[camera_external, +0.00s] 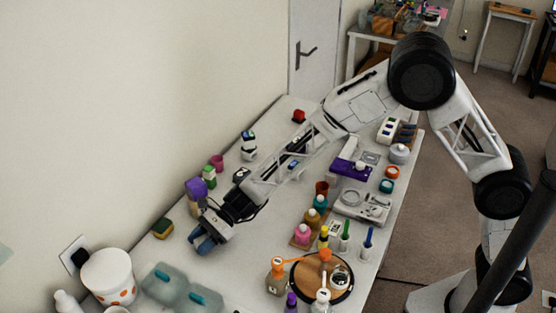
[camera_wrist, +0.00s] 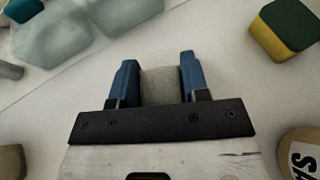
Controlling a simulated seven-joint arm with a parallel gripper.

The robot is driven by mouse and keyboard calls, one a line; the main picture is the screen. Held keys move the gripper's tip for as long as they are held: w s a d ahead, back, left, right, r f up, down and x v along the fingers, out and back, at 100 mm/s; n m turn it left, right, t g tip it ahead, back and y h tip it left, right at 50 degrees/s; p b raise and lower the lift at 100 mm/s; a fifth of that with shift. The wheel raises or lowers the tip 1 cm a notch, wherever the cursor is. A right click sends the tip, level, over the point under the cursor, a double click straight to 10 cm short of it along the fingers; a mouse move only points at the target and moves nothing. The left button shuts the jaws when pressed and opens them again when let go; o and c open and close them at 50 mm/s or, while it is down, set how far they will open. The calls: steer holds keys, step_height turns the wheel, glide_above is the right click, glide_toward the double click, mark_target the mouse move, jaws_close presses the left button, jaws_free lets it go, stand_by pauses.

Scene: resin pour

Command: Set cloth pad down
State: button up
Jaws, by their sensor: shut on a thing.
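My gripper (camera_wrist: 156,70) has two blue fingers, shut on a small grey-beige cloth pad (camera_wrist: 160,86) that lies between them. In the external view my gripper (camera_external: 203,243) is low over the left part of the white table, and the pad cannot be made out there. Whether the pad touches the table is unclear.
A yellow-green sponge (camera_external: 163,228) lies near my gripper; the wrist view shows it at upper right (camera_wrist: 284,32). Pale translucent pieces (camera_external: 166,281) lie toward the front, beside a white tub (camera_external: 108,276). A round wooden board (camera_external: 306,289) stands right. Bare table surrounds the fingers.

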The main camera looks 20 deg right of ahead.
steer(key=shift+f, duration=0.3)
steer(key=shift+f, duration=0.1)
steer(key=o, duration=0.9)
steer(key=shift+v, duration=6.05)
